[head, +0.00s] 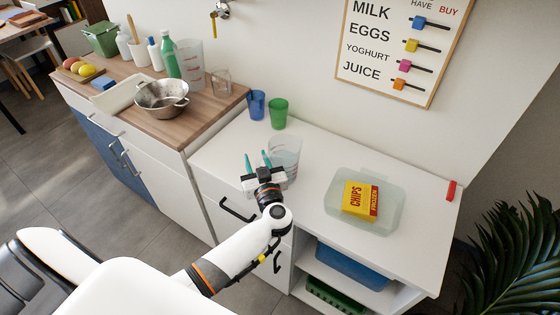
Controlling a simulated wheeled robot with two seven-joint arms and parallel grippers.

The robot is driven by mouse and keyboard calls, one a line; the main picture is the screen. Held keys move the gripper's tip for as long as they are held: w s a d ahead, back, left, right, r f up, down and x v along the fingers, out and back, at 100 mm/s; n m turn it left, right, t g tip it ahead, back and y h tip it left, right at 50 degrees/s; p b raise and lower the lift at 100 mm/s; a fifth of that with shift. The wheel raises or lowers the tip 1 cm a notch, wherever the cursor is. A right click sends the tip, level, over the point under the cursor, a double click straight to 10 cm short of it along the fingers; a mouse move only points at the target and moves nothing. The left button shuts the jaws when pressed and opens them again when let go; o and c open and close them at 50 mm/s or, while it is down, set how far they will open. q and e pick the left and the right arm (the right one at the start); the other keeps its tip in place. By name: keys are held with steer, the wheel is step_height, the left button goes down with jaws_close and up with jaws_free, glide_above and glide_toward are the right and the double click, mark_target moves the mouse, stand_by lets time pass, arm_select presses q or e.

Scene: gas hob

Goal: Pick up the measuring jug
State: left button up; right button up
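A clear measuring jug (287,150) stands upright on the white counter, just behind and to the right of my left gripper. My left gripper (257,158) has its two teal fingers apart with nothing visible between them. The gripper body overlaps the jug's lower left in the picture, so I cannot tell whether they touch. A second clear, jug-like vessel with red markings (190,62) stands on the wooden counter at the back left. My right gripper is out of view.
A blue cup (257,105) and a green cup (278,113) stand behind the jug. A clear tray (390,215) with a yellow chips box (359,199) lies to the right. A metal colander (161,97) sits on the wooden counter.

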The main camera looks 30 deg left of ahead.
arm_select(q)
steer(key=shift+w+a, duration=0.25)
steer(key=shift+w, duration=0.05)
steer(key=shift+s, duration=0.1)
jaws_close()
